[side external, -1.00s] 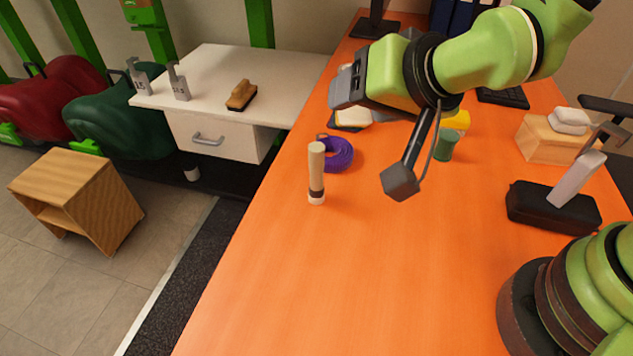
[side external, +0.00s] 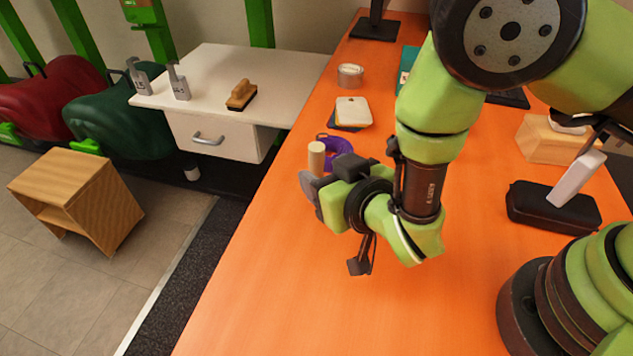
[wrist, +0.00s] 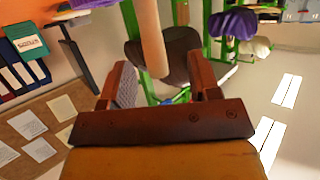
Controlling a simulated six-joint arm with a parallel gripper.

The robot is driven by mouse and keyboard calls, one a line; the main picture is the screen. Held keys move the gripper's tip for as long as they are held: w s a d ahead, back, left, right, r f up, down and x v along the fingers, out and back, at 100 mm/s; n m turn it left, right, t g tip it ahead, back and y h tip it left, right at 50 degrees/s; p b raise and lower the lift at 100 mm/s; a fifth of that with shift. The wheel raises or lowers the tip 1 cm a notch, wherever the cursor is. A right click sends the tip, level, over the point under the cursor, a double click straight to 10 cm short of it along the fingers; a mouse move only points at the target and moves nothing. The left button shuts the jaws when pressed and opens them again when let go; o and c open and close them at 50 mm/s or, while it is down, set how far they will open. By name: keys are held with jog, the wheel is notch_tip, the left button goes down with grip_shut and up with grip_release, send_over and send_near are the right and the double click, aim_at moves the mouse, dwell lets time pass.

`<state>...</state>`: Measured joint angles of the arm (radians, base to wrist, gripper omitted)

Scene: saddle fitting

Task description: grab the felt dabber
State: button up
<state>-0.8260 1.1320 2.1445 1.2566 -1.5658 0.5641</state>
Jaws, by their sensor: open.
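The felt dabber (side external: 316,158) is a pale cream upright cylinder on the orange table. In the side view only its upper part shows; my gripper hides the lower part. In the wrist view the dabber (wrist: 151,42) is a tan rod coming down from the top edge, in line with the gap between the jaws. My gripper (side external: 309,186) is low over the table, right at the dabber. In the wrist view the jaws of my gripper (wrist: 162,80) are spread apart, with clear space between the dabber and each jaw.
A purple roll (side external: 336,149) lies close behind the dabber. A white pad on a dark sheet (side external: 353,112) and a silver tape roll (side external: 350,75) are farther back. A black case (side external: 553,207) is at the right. The front of the orange table (side external: 300,310) is clear.

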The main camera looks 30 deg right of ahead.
aim_at(321, 164)
jog(key=x, duration=0.3)
jog(key=shift+w+d, duration=0.4)
jog(key=shift+w, duration=0.05)
jog(key=shift+w+f, duration=0.15)
jog(key=shift+w, duration=0.4)
grip_shut()
